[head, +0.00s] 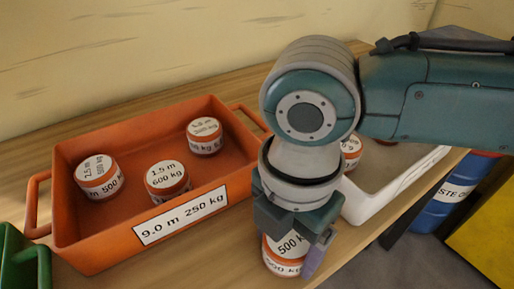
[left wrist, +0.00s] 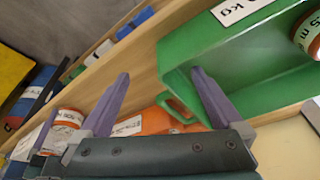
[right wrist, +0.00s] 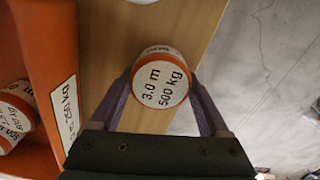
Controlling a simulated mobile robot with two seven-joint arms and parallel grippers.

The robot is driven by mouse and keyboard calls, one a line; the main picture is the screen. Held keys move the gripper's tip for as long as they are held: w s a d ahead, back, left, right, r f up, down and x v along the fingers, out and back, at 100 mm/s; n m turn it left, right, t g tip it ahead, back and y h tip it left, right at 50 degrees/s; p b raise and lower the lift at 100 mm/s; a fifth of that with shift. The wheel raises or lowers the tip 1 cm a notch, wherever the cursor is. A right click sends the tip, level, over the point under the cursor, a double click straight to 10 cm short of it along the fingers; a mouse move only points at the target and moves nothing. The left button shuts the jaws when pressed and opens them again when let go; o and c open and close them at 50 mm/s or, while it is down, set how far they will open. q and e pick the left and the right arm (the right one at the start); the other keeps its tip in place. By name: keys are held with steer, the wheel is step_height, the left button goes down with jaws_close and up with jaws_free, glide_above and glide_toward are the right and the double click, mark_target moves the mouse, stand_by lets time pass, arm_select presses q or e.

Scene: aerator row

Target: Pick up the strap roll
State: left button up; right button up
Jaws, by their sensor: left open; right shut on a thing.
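A white-and-orange strap roll (head: 281,262) is between the fingers of my right gripper (head: 292,243), in front of the orange crate near the table's front edge. In the right wrist view the roll (right wrist: 161,83) shows a label reading 3.0 m 500 kg, with a purple finger on each side of it. The right gripper (right wrist: 162,95) is shut on it. I cannot tell whether the roll touches the table. My left gripper (left wrist: 160,78) is open and empty in the left wrist view, near a green crate (left wrist: 185,62); it is out of the head view.
The orange crate (head: 82,243), labelled 9.0 m 250 kg, holds three rolls (head: 167,180). A white tray (head: 405,195) with rolls stands at the right, partly behind my right arm. The green crate (head: 20,262) is at the lower left. A blue barrel (head: 447,205) stands beyond the table.

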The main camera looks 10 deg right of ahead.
steer(key=c, duration=0.8)
